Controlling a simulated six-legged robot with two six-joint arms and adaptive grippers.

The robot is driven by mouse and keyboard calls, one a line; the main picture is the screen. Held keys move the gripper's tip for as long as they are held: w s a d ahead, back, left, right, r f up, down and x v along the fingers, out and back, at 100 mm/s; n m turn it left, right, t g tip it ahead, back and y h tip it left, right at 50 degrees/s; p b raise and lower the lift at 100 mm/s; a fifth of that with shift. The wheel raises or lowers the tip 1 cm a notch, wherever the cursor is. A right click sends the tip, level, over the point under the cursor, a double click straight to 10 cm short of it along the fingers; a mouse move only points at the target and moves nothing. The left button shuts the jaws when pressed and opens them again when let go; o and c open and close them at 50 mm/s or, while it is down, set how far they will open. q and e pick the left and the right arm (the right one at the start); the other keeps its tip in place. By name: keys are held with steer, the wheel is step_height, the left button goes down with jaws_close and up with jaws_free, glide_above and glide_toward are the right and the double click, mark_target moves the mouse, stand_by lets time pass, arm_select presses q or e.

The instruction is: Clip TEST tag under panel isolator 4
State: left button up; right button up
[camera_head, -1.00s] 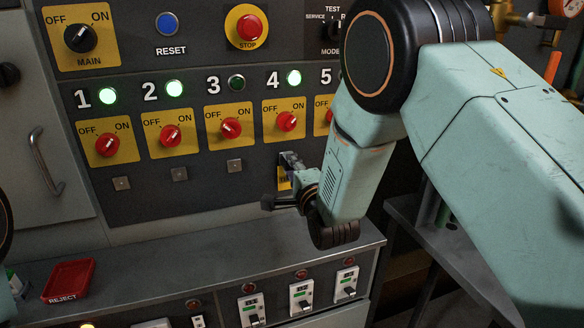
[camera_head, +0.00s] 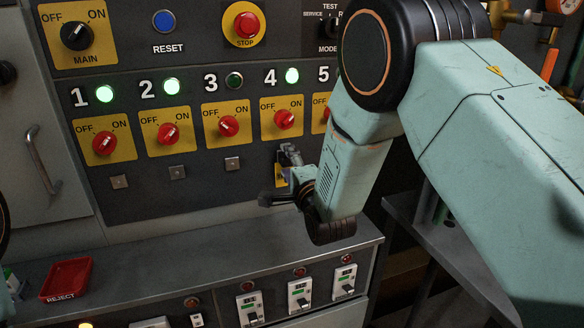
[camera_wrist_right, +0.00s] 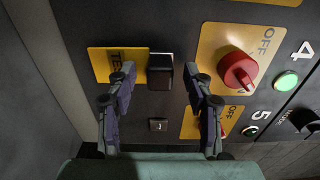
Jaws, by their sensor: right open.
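The yellow TEST tag (camera_wrist_right: 112,64) is on the dark panel below isolator 4, its edge at the black clip (camera_wrist_right: 160,72); the clip's hold on it cannot be made out. In the head view, only a yellow sliver of the tag (camera_head: 280,180) shows behind the fingers. Isolator 4 has a red knob (camera_head: 284,119), also seen in the wrist view (camera_wrist_right: 238,70), and a lit green lamp (camera_head: 292,76). My right gripper (camera_wrist_right: 160,75) is open, its fingers apart on either side of the clip; one overlaps the tag. My left gripper is out of view.
Small square clips (camera_head: 232,164) sit under the other isolators. A grey ledge (camera_head: 200,258) runs below the panel, with a red REJECT tray (camera_head: 68,279) at its left. Small switches line the ledge front. My right arm covers the panel's right side, including part of isolator 5.

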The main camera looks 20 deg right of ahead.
steer(key=s, duration=1.2)
steer(key=shift+d, duration=0.2)
steer(key=shift+w, duration=0.1)
steer(key=s+d+f+n+g, duration=0.1)
steer(key=s+f+n+g, duration=0.4)
steer(key=f, duration=0.4)
steer(key=s+d+f+n+g, duration=0.1)
steer(key=s+f+n+g, duration=0.3)
steer(key=f+n, duration=0.45)
steer(key=s+f+n+g, duration=0.1)
steer(key=s+f+g, duration=0.2)
steer(key=s, duration=0.6)
steer(key=s+d+f+n+g, duration=0.1)
steer(key=s+f+g, duration=0.2)
steer(key=s+f, duration=0.3)
steer(key=s+f+n+g, duration=0.1)
steer(key=s+f+g, duration=0.2)
steer(key=s, duration=1)
step_height(320, 180, down, 2)
steer(key=shift+d+f+n+h, duration=0.1)
steer(key=shift+d+n+h, duration=0.05)
steer(key=shift+n+h, duration=0.2)
